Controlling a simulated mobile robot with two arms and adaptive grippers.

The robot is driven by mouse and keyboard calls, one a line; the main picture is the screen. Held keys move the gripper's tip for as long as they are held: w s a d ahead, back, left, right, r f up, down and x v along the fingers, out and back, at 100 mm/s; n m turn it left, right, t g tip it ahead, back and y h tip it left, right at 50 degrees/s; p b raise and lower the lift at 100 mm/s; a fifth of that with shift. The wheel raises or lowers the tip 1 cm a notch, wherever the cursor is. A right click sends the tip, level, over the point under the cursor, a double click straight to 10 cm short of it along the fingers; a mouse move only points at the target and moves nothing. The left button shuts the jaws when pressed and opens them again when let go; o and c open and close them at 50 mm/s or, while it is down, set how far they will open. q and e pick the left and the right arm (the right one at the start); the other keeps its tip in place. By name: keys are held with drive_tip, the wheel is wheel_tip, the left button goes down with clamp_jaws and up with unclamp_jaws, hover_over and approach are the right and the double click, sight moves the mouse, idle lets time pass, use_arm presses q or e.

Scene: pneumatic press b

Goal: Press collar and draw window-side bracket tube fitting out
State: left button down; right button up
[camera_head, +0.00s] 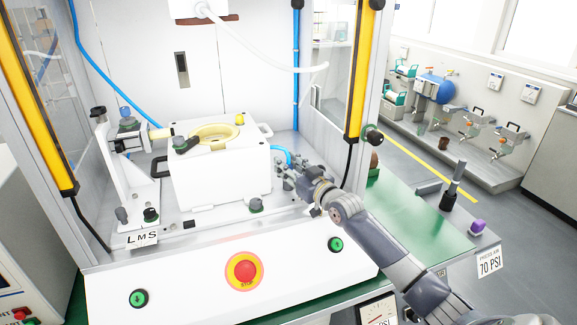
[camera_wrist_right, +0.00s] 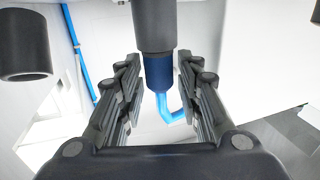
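The tube fitting (camera_wrist_right: 158,72) shows in the right wrist view as a dark blue collar below a grey cylinder (camera_wrist_right: 154,25). A bright blue tube (camera_wrist_right: 168,113) leaves the collar and bends to the right. My right gripper (camera_wrist_right: 158,80) is open, with one finger on each side of the collar and a narrow gap on both sides. In the head view my right gripper (camera_head: 288,172) is at the right side of the white press block (camera_head: 220,178), and it hides most of the fitting there. The blue tube (camera_head: 280,151) shows just behind it. My left gripper is not in view.
A second dark cylinder (camera_wrist_right: 24,45) hangs at the upper left of the wrist view. The yellow light-curtain post (camera_head: 357,75) stands right of my gripper. A red stop button (camera_head: 245,270) is on the front panel. The green bench top (camera_head: 420,222) at the right is mostly clear.

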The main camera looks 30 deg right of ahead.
idle(0.3)
drive_tip(key=shift+s, duration=0.55)
drive_tip(key=s, duration=1.1)
drive_tip(key=shift+d, duration=0.1)
